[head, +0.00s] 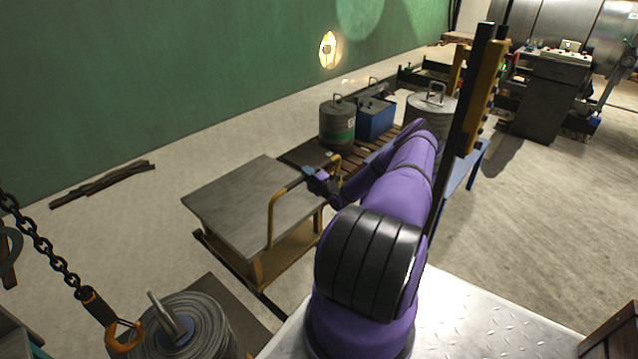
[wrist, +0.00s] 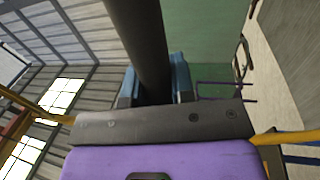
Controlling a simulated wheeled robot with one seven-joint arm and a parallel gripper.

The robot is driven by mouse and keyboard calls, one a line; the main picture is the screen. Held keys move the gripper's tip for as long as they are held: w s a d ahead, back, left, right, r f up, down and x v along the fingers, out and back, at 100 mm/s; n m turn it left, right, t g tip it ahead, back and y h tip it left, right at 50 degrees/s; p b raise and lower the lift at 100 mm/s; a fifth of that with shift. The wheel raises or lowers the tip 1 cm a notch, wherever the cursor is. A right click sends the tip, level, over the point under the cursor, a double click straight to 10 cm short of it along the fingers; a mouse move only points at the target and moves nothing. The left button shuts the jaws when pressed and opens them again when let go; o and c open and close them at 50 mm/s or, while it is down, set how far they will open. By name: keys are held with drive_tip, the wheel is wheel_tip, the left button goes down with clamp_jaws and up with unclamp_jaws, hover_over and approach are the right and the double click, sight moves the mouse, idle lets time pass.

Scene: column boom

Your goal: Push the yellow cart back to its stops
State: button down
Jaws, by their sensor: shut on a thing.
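The yellow cart (head: 262,268) stands on the floor left of my arm in the head view. It has a grey flat top (head: 240,205) and a yellow tube handle (head: 271,215) along its right side. My gripper (head: 318,181) is at the upper bar of this handle, shut on it. In the wrist view a dark bar (wrist: 140,45) runs between the blue fingers of my gripper (wrist: 158,90), and yellow tube shows at both sides. My gripper hides part of the handle. I cannot make out the stops.
A pallet (head: 305,152) behind the cart bears a grey-green canister (head: 337,128) and a blue box (head: 376,118). Dark rails (head: 220,254) lie under the cart. A cable coil (head: 195,325) and a chain with an orange hook (head: 124,335) are at front left.

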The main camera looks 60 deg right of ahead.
drive_tip(key=shift+w+a+f, duration=0.1)
drive_tip(key=shift+w+f, duration=0.05)
drive_tip(key=shift+w, duration=0.85)
drive_tip(key=shift+w+a+f, duration=0.1)
drive_tip(key=shift+w+f, duration=0.05)
drive_tip(key=shift+w, duration=0.8)
drive_tip(key=c, duration=1)
unclamp_jaws()
drive_tip(key=shift+d+r, duration=0.1)
drive_tip(key=shift+d, duration=0.1)
drive_tip(key=v, duration=0.7)
drive_tip(key=a+v, duration=0.1)
drive_tip(key=v, duration=0.2)
drive_tip(key=shift+s, duration=0.15)
